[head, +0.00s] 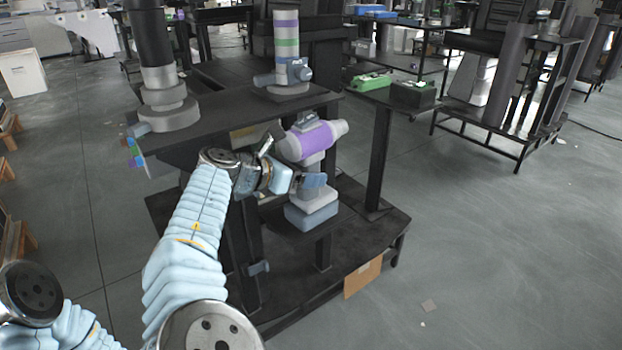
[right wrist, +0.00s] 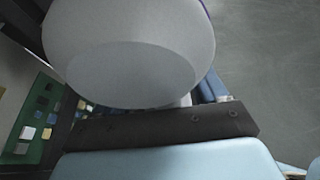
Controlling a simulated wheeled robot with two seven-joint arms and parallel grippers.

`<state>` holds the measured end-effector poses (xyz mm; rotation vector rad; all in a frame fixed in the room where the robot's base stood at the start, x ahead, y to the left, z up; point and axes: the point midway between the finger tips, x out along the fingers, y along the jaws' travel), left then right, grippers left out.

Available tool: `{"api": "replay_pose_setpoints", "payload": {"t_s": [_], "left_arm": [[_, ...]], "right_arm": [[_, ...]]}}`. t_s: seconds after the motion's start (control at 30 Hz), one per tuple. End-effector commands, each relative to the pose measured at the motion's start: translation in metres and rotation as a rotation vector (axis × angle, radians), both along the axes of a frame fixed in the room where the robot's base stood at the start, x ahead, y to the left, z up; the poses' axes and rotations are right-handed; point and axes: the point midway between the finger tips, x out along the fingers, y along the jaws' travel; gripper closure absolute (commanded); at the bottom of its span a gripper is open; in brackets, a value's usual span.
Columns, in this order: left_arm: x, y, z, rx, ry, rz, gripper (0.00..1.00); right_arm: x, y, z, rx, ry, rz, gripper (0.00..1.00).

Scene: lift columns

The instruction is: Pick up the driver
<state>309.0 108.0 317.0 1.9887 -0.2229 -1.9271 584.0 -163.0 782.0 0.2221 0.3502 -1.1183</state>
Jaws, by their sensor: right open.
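The driver (head: 312,140) has a purple and light grey body and a blue-grey base. It stands upright on a black shelf of the stand in the head view. Its rounded grey end (right wrist: 135,50) fills the upper middle of the right wrist view, close to the camera. My right gripper (head: 293,168) is open beside the driver's handle, just below its body. Whether a finger touches the handle cannot be told. My left gripper is not in view.
A column with purple and green bands (head: 287,45) and a dark column with grey collars (head: 157,65) rise from the stand's upper shelf (head: 215,118) above the driver. A black post (head: 379,155) stands to its right. Open floor (head: 500,240) lies at right.

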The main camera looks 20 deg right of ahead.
Motion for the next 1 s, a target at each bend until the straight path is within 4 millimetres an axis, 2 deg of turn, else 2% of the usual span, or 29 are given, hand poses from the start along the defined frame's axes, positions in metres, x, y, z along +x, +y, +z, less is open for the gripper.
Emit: {"api": "replay_pose_setpoints", "payload": {"t_s": [0.2,0.23,0.6,0.7,1.0], "left_arm": [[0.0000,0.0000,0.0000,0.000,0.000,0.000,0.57],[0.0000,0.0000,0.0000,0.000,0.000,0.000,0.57],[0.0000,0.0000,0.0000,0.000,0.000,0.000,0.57],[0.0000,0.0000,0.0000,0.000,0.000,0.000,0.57],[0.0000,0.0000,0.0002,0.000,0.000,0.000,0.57]], "right_arm": [[0.0006,-0.0011,-0.0006,0.000,0.000,0.001,0.28],[0.0006,-0.0010,-0.0006,0.000,0.000,0.001,0.31],[0.0004,-0.0007,-0.0006,0.000,0.000,0.001,0.87],[0.0004,-0.0007,-0.0006,0.000,0.000,0.000,1.00],[0.0006,-0.0007,0.0021,-0.002,-0.003,0.001,1.00]]}}
